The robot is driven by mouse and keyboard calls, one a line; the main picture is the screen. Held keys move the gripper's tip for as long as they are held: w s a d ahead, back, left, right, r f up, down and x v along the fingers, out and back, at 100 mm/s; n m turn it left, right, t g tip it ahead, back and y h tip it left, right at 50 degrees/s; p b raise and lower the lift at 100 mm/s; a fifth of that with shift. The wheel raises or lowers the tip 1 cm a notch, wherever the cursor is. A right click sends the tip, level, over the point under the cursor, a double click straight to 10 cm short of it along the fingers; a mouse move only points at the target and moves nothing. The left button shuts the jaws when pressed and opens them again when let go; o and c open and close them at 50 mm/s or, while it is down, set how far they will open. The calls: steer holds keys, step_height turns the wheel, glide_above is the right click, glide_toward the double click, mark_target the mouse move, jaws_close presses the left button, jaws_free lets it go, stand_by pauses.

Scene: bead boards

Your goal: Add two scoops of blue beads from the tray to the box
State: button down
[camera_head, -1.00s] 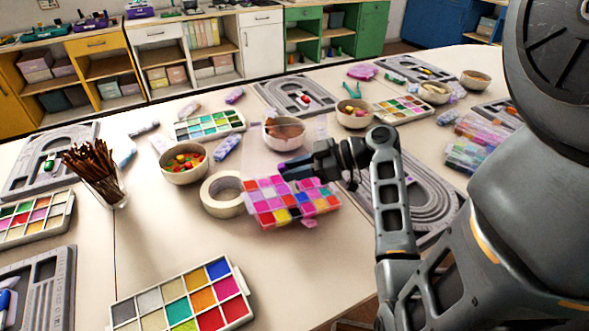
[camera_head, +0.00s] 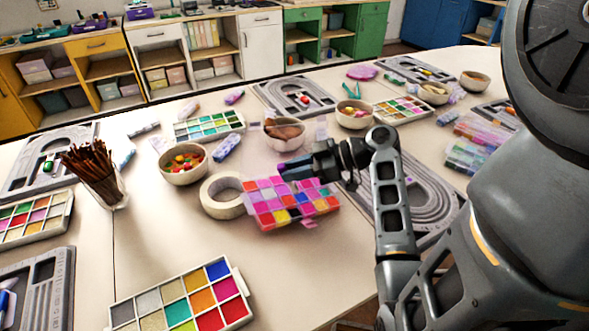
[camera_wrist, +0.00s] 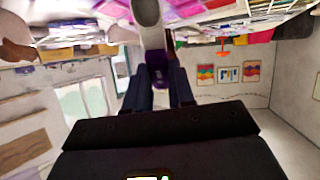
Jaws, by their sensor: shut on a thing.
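A pink compartment box (camera_head: 262,217) with many coloured squares, some of them blue, lies at the middle of the table. A white-framed bead tray (camera_head: 243,292) lies at the front left; its far right compartment holds blue beads (camera_head: 217,269). My gripper (camera_head: 292,169) is over the far edge of the pink box. In the wrist view my gripper (camera_wrist: 160,72) is shut on a purple handle (camera_wrist: 157,75) with a pale grey end (camera_wrist: 147,12), which looks like a scoop. Its far end and any contents are hidden. I cannot tell whether it touches the box.
A tape roll (camera_head: 211,205) touches or nearly touches the box's left side. Bowls (camera_head: 184,176) and a cup of brown sticks (camera_head: 112,190) stand behind and left. A grey bead board (camera_head: 428,238) lies to the right, partly behind my arm. The table is clear between tray and box.

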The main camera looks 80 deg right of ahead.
stand_by(0.5)
step_height(320, 180, up, 5)
steer(key=p, duration=0.3)
stand_by(0.4)
